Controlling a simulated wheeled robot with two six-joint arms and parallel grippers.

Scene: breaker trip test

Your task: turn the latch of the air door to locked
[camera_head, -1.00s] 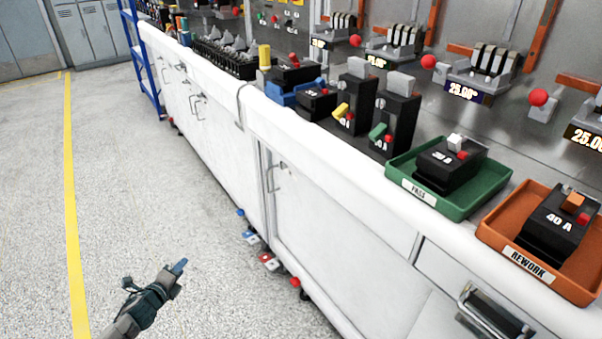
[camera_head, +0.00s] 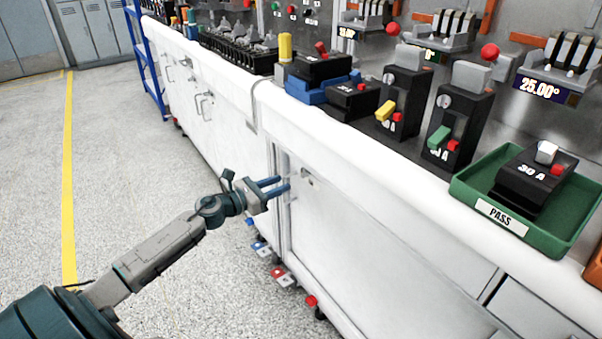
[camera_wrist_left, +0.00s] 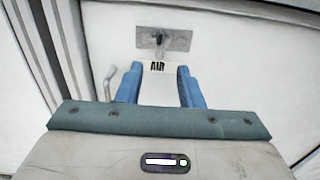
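The air door (camera_head: 350,235) is a white panel in the bench front. In the head view, the latch plate (camera_head: 309,179) shows just right of my fingertips. My left gripper (camera_head: 288,182) is open and empty, its two blue fingers pointing at the door. My right gripper is out of view.
A bar handle (camera_wrist_left: 110,82) stands out from the door, left of the fingers. The white bench top (camera_head: 340,135) overhangs above, carrying breakers and a green PASS tray (camera_head: 500,218). Coloured foot pieces (camera_head: 285,276) lie low along the bench. The floor at left is clear.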

